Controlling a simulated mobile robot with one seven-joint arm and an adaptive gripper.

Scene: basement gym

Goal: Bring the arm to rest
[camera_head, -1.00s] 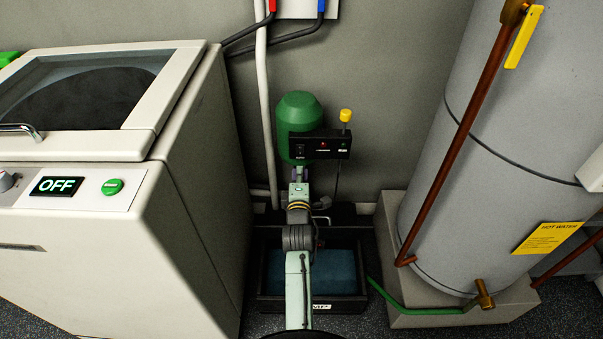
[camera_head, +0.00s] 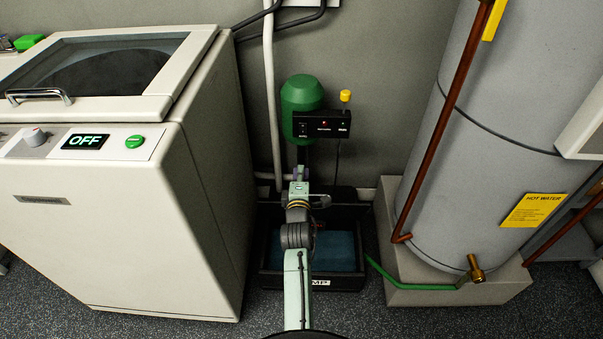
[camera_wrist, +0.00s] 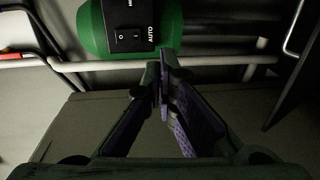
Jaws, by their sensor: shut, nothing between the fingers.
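My arm reaches forward from the bottom of the head view over a dark sump box (camera_head: 268,283) with blue water in it. My gripper (camera_head: 299,172) is at the arm's far end, just below the green pump motor (camera_head: 302,95) and its black control box (camera_head: 321,125). In the wrist view my gripper (camera_wrist: 163,80) has its fingertips together with nothing between them. The green motor (camera_wrist: 95,38) and the control box's AUTO rocker switch (camera_wrist: 129,38) show just beyond the fingertips. A gap from them cannot be judged exactly.
A white washer (camera_head: 105,225) with an OFF display (camera_head: 85,142) stands close on the left. A grey hot water tank (camera_head: 490,140) on a plinth (camera_head: 450,293) stands on the right, with a copper pipe (camera_head: 445,115) and green hose (camera_head: 410,285). Speckled floor (camera_head: 400,320) is clear in front.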

